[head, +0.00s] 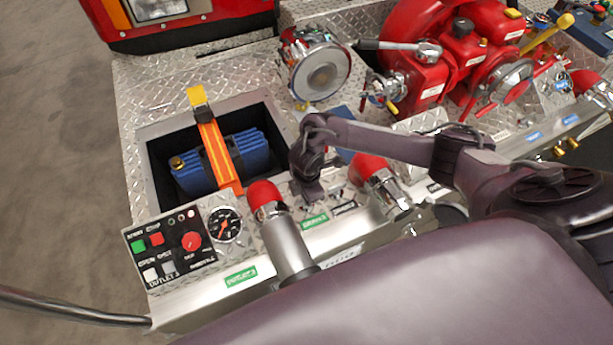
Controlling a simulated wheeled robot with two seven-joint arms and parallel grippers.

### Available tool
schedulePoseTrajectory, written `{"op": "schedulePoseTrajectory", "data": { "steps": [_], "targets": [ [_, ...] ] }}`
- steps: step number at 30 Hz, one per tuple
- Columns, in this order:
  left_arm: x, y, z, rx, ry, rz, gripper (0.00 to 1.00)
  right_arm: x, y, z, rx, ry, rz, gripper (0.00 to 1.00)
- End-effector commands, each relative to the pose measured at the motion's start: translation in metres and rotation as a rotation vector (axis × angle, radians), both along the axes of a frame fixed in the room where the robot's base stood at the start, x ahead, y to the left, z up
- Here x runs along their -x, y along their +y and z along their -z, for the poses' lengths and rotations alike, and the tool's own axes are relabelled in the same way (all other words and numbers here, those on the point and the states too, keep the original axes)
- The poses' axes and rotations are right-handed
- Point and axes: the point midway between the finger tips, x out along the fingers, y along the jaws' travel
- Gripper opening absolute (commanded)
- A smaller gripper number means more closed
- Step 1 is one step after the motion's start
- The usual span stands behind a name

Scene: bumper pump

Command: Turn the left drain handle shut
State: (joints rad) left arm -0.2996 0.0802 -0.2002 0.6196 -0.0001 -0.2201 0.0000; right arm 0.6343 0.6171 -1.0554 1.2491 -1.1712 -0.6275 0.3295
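My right arm comes in from the right across the diamond-plate bumper deck. Its purple gripper (309,188) points down at the deck between two red-capped chrome fittings, the left one (264,196) and the right one (370,171). The fingers look small and dark from here, and I cannot tell whether they are apart or touching anything. I cannot clearly make out the left drain handle; the gripper hides part of the panel there. A green label (314,221) shows just below the gripper. My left gripper is not in view.
A recessed bin (146,180) holds a blue folded hose under an orange strap. A control panel (165,246) with a gauge (224,225) lies at the front left. The red pump (425,85), with a long lever (395,45), stands behind my arm. A chrome round cap (321,72) sits behind the bin.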

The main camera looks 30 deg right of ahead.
Motion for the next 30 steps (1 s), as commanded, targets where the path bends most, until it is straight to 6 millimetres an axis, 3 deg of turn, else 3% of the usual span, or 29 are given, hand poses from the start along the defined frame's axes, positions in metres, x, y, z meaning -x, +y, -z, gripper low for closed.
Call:
{"op": "schedulePoseTrajectory", "data": {
  "steps": [18, 19, 24, 30],
  "targets": [
    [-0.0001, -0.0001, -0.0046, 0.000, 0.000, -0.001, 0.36, -0.0018, -0.0011, -0.0011, 0.002, -0.004, 0.047, 0.00],
    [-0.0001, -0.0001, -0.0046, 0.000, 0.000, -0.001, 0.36, -0.0018, -0.0011, -0.0011, 0.001, -0.004, 0.047, 0.12],
    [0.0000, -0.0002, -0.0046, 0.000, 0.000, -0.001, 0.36, -0.0013, -0.0007, -0.0008, 0.001, -0.003, 0.045, 0.33],
    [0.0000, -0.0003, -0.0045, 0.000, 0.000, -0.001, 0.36, -0.0006, -0.0003, -0.0004, 0.000, -0.001, 0.044, 0.33]
  ]
}}
